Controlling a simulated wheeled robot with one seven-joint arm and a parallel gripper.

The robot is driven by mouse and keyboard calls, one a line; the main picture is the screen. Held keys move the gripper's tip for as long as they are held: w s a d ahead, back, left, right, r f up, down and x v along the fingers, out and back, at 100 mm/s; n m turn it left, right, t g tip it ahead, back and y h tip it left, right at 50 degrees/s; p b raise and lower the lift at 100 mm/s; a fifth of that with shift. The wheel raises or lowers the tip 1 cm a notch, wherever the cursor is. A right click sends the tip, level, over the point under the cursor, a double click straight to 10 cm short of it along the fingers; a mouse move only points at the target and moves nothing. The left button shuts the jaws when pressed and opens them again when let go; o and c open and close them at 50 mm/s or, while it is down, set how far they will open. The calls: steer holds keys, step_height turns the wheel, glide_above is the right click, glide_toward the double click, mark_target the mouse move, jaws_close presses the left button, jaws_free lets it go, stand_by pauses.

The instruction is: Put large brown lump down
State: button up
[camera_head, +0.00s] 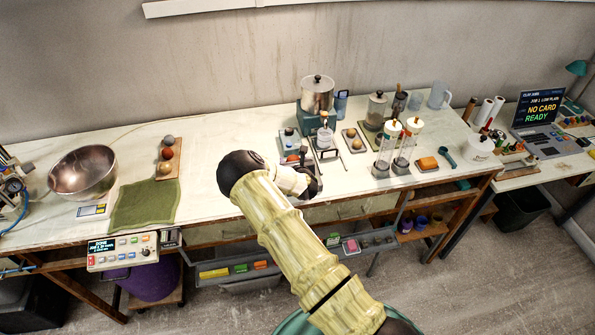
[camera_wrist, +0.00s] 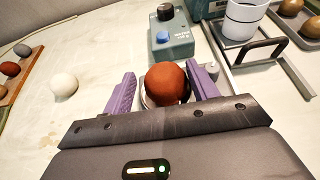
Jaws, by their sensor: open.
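A reddish-brown round lump (camera_wrist: 166,84) sits between the two purple fingers of my gripper (camera_wrist: 164,92) in the wrist view. The fingers are open, one on each side of the lump. A pale, shiny rim shows just under the lump, but the lump and my gripper hide most of what is below it.
A white ball (camera_wrist: 63,84) lies on the bench to the left. A grey-green box with a blue button (camera_wrist: 163,37) stands just behind the lump, and a white cup (camera_wrist: 243,19) on a framed stand is behind right. A wooden board (camera_head: 168,158) with several balls and a green cloth (camera_head: 143,205) lie further left.

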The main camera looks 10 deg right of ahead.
steer(key=b+v, duration=0.2)
steer(key=v, duration=0.7)
steer(key=shift+d, duration=0.1)
stand_by(0.3)
steer(key=shift+s+d+r+m, duration=0.1)
steer(key=shift+d+r+m, duration=0.1)
steer(key=shift+m, duration=0.2)
steer(key=s+d+r+m+g+h, duration=0.1)
steer(key=s+d+r+m+g, duration=0.3)
steer(key=m, duration=0.6)
steer(key=s+r+m+g+h, duration=0.1)
steer(key=s+m+g, duration=0.1)
steer(key=s+m, duration=0.55)
steer(key=s+a+r+m+g+y, duration=0.1)
steer(key=s+a+r+m+g, duration=0.1)
steer(key=s+r+m, duration=0.3)
steer(key=s+a+r+m+g+y, duration=0.1)
steer(key=s+r+m, duration=0.4)
steer(key=s+m, duration=0.7)
steer(key=shift+s+a+r+m+g, duration=0.2)
steer(key=shift+s+a+m+g, duration=0.15)
steer(key=shift+s+a+g, duration=0.55)
